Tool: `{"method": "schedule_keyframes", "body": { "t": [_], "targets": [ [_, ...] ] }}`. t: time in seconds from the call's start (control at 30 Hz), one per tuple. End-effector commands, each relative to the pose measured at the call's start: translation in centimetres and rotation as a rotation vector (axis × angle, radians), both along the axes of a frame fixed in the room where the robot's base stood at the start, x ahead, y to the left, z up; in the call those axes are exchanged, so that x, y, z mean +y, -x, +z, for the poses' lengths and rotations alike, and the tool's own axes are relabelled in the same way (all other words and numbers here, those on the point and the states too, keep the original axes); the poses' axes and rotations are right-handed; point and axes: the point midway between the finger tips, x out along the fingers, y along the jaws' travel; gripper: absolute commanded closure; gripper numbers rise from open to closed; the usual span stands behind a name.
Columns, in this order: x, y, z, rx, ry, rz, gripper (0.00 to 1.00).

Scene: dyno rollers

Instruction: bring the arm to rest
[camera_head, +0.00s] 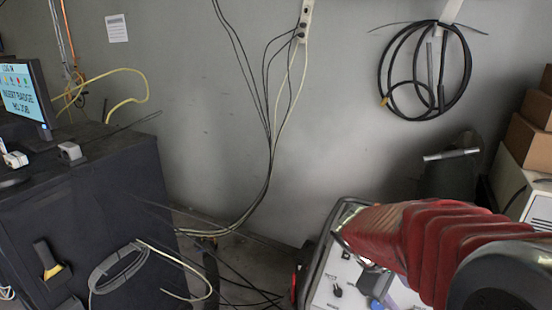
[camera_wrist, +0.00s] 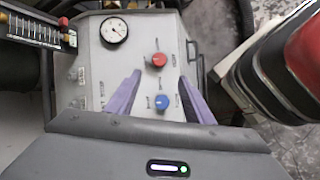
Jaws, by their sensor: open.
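My arm, with its red ribbed sleeve (camera_head: 440,240), reaches in from the lower right in the head view. My gripper (camera_wrist: 159,76) shows in the wrist view as two purple fingers spread apart, with nothing between them. It points at a pale control panel (camera_wrist: 92,72) with a round gauge (camera_wrist: 114,30), a red knob (camera_wrist: 159,60) and a blue knob (camera_wrist: 161,102). The knobs appear between or beyond the fingers; I cannot tell the gap. In the head view the arm hides part of the panel (camera_head: 325,292) and most of the gripper.
A dark cabinet (camera_head: 95,210) with a monitor (camera_head: 28,95) stands at left. Cables (camera_head: 262,190) hang down the wall to the floor. A coiled black hose (camera_head: 388,90) hangs at upper right. Cardboard boxes (camera_head: 528,145) sit on a pale unit at the right edge.

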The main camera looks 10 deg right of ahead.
Motion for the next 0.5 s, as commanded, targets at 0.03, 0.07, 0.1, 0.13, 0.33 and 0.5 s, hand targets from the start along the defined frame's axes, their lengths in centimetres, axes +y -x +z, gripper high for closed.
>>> {"method": "schedule_keyframes", "body": {
  "t": [0.03,0.07,0.1,0.13,0.33,0.5],
  "targets": [
    [0.2,0.1,-0.2,-0.011,-0.011,-0.020,0.53],
    [0.5,0.2,-0.4,-0.018,-0.022,-0.037,0.53],
    [0.8,0.5,-0.8,-0.024,-0.039,-0.061,0.53],
    [1.2,0.7,-1.1,-0.030,-0.053,-0.081,0.53],
    [4.1,2.7,-1.6,-0.112,-0.164,-0.228,0.53],
    [6.8,4.1,-0.8,-0.196,-0.254,-0.328,0.53]
  ]
}}
